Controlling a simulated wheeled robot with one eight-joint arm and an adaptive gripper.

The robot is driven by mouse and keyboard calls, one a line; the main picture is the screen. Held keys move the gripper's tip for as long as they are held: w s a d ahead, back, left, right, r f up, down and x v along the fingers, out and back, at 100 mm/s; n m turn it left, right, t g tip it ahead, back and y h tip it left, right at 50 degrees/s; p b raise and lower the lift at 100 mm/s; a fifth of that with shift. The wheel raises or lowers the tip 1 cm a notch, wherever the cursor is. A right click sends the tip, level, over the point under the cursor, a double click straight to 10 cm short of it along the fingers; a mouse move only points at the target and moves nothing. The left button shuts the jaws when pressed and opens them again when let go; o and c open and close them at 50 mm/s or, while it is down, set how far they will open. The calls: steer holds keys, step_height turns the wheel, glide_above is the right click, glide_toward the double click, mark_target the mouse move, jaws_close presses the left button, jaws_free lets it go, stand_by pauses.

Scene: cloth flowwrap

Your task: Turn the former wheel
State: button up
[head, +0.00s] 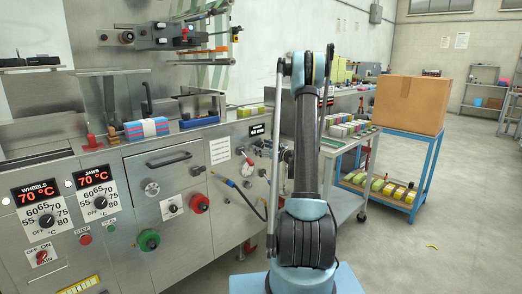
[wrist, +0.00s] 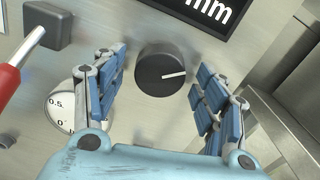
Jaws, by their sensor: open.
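A round black knob (wrist: 160,77) with a white pointer line sits on the steel panel, just below a black display ending in "mm" (wrist: 216,12) in the wrist view. I take this knob to be the former wheel. My gripper (wrist: 160,64) is open, with one blue-padded finger on each side of the knob. Gaps show between the pads and the knob, so I see no contact. In the head view the same display (head: 257,129) reads about 64 mm, while my arm hides most of the gripper.
Steel framework (wrist: 285,70) stands at the right. In the head view, a hose (head: 240,195) hangs below, and a blue cart (head: 415,175) with a cardboard box stands right.

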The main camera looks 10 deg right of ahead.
steer(key=c, duration=1.1)
steer(key=shift+o, duration=0.2)
